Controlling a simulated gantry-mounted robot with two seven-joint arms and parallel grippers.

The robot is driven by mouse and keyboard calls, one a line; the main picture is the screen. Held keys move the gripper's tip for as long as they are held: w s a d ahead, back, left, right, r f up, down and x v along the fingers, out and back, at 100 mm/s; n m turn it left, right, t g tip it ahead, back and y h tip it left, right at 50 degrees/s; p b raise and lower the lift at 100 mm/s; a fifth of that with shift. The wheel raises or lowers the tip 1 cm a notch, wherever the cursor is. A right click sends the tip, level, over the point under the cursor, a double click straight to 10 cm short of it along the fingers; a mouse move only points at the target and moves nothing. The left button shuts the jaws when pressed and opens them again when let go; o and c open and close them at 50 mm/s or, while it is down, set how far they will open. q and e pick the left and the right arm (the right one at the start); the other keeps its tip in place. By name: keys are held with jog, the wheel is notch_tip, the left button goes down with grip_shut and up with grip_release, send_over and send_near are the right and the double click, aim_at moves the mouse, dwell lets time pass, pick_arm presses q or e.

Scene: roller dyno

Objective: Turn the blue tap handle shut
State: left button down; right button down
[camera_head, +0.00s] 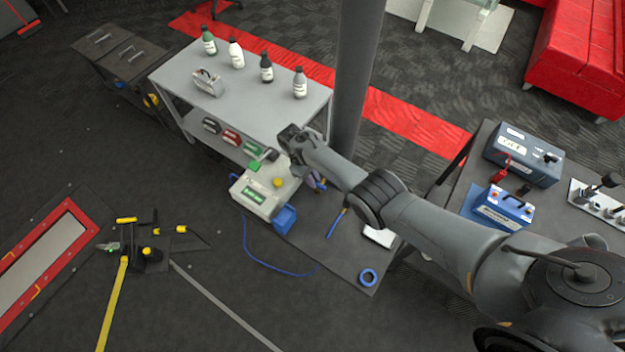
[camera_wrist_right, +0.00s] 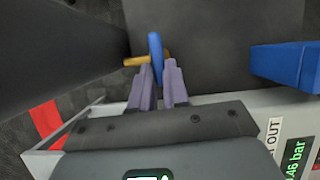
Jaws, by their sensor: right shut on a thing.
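The blue tap handle (camera_wrist_right: 155,52) shows in the right wrist view as an upright blue lever, with a brass fitting (camera_wrist_right: 136,61) beside it. My right gripper (camera_wrist_right: 158,72) is shut on the handle, with its two purple fingers on either side of it. In the head view my right gripper (camera_head: 318,184) is beside the white unit (camera_head: 258,196) with a green display, largely under my wrist. I cannot make out the tap handle there. My left gripper is in neither view.
A blue box (camera_head: 285,219) sits at the unit's front corner. A grey bench (camera_head: 240,110) with bottles stands behind.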

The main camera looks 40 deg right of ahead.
jog(key=shift+m, duration=0.3)
jog(key=c, duration=1.1)
grip_release()
jog(key=shift+w, duration=0.1)
jog(key=shift+w+r, duration=0.15)
jog(key=shift+r, duration=0.35)
jog(key=p+v, duration=0.2)
jog(key=v, duration=0.7)
jog(key=shift+w+r, duration=0.1)
jog(key=shift+r, duration=0.2)
